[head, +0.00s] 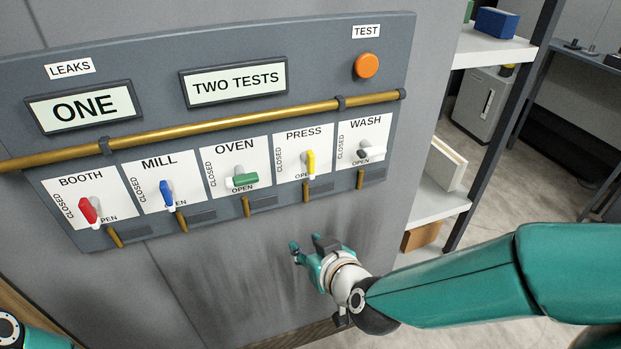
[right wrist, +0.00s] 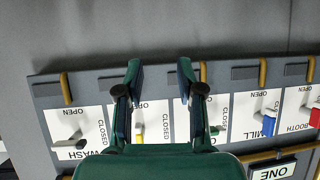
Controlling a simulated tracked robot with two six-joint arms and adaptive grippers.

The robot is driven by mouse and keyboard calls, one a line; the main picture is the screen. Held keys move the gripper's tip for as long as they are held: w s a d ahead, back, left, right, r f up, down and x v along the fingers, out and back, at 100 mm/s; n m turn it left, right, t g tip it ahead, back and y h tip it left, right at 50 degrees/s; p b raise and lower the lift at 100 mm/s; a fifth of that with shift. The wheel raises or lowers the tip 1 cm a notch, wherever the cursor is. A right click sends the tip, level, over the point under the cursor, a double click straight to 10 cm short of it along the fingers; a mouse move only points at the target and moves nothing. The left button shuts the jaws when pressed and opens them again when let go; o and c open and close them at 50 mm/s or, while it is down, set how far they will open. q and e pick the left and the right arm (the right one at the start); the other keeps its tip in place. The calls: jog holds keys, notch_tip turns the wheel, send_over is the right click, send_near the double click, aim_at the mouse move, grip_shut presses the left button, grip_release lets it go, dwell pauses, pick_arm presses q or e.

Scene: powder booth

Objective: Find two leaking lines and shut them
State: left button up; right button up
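A grey panel (head: 215,58) on the wall carries five valve levers. The red booth lever (head: 88,210), blue mill lever (head: 167,194) and yellow press lever (head: 311,162) stand roughly upright in the picture. The green oven lever (head: 245,180) and the pale wash lever (head: 372,152) lie roughly sideways. Each card has CLOSED at its left and OPEN at its bottom. The leaks display (head: 85,106) reads ONE; another display (head: 234,81) reads TWO TESTS. My right gripper (head: 306,245) is open and empty below the panel; its fingers (right wrist: 160,70) also show in the right wrist view. My left gripper is out of view.
An orange test button (head: 367,65) sits at the panel's upper right. A brass pipe (head: 225,127) crosses the panel above the cards, with short pipe stubs below them. A shelf (head: 440,204) stands to the right. The wall below the panel is clear.

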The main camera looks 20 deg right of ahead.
notch_tip(320, 180, up, 8)
jog(key=s+d+t+b, duration=0.1)
jog(key=s+t+b, duration=0.2)
jog(key=t, duration=0.1)
pick_arm(q)
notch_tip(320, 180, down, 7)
jog(key=b, duration=0.2)
pick_arm(e)
jog(key=m+t+h, duration=0.1)
jog(key=t, duration=0.1)
send_near(313, 157)
jog(key=w+p, duration=0.2)
jog(key=w, duration=0.1)
jog(key=w+p, duration=0.5)
jog(key=w, duration=0.1)
jog(key=shift+w+a+p, duration=0.2)
jog(key=shift+a+p, duration=0.1)
jog(key=shift+p, duration=0.1)
jog(key=shift+w, duration=0.9)
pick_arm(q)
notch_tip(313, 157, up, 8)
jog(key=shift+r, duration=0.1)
pick_arm(e)
jog(key=shift+a, duration=0.1)
grip_shut()
